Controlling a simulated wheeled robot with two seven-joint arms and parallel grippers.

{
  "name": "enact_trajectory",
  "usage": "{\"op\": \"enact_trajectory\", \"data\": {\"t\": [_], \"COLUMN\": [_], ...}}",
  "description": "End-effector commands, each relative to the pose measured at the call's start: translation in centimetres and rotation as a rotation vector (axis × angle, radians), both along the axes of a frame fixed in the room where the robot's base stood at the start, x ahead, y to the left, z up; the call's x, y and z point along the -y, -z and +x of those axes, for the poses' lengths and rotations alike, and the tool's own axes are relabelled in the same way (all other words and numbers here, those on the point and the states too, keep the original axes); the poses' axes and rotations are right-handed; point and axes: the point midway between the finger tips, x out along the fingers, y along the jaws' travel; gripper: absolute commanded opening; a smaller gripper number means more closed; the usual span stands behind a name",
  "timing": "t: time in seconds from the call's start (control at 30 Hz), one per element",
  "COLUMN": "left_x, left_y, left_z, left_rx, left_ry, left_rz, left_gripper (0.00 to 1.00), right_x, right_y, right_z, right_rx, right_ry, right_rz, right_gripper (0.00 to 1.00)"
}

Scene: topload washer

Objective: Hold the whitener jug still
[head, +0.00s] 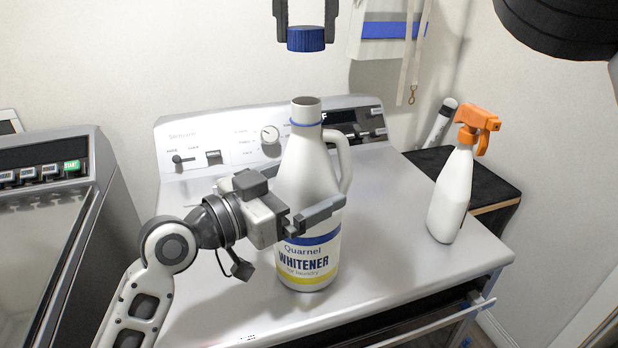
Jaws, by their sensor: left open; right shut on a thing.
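The whitener jug (308,265) stands upright on the washer's top in the head view. It is white with a blue and yellow label and a handle on its right, and its neck is open. My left gripper (316,212) is open at the jug's middle, with one finger across its front. The other finger is mostly hidden, and I cannot tell whether either touches the jug. My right gripper (306,14) is above the jug, shut on the blue cap (306,40), which is clear of the neck.
The washer (400,235) has a control panel behind the jug. A white spray bottle (453,195) with an orange head stands at its right. A second appliance (50,230) is at the left. The washer top between jug and spray bottle is clear.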

Motion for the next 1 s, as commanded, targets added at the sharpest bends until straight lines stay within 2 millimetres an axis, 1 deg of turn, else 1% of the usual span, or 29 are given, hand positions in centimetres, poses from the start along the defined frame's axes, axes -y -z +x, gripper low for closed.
{"op": "enact_trajectory", "data": {"t": [0.2, 0.23, 0.27, 0.3, 0.37, 0.4, 0.43, 0.7, 1.0], "left_x": [0.0, 0.0, 0.0, 0.0, 0.0, 0.0, 0.0, 0.0, 0.0], "left_y": [0.0, 0.0, 0.0, 0.0, 0.0, 0.0, 0.0, 0.0, 0.0], "left_z": [0.0, 0.0, 0.0, 0.0, 0.0, 0.0, 0.0, 0.0, 0.0], "left_rx": [0.0, 0.0, 0.0, 0.0, 0.0, 0.0, 0.0, 0.0, -0.001], "left_ry": [0.0, 0.0, 0.0, 0.0, 0.0, -0.001, -0.001, -0.001, -0.001], "left_rz": [0.0, 0.0, 0.0, 0.0, 0.0, 0.0, 0.0, 0.0, -0.001], "left_gripper": [1.0, 0.94, 0.86, 0.75, 0.58, 0.47, 0.45, 0.45, 0.45], "right_x": [0.0, 0.0, 0.0, 0.0, 0.0, 0.0, 0.0, 0.0, 0.1], "right_y": [0.0, 0.0, 0.0, 0.0, 0.0, 0.0, 0.0, 0.1, 2.5], "right_z": [0.0, 0.0, 0.0, 0.0, 0.0, 0.0, 0.0, 0.0, 0.0], "right_rx": [0.0, 0.0, 0.0, 0.0, 0.0, 0.0, 0.0, -0.001, -0.004], "right_ry": [0.0, 0.0, 0.0, 0.0, 0.0, 0.0, 0.0, 0.0, -0.003], "right_rz": [0.0, 0.0, 0.0, 0.0, 0.0, 0.0, 0.0, -0.001, -0.002], "right_gripper": [0.17, 0.17, 0.17, 0.17, 0.17, 0.17, 0.17, 0.17, 0.17]}}
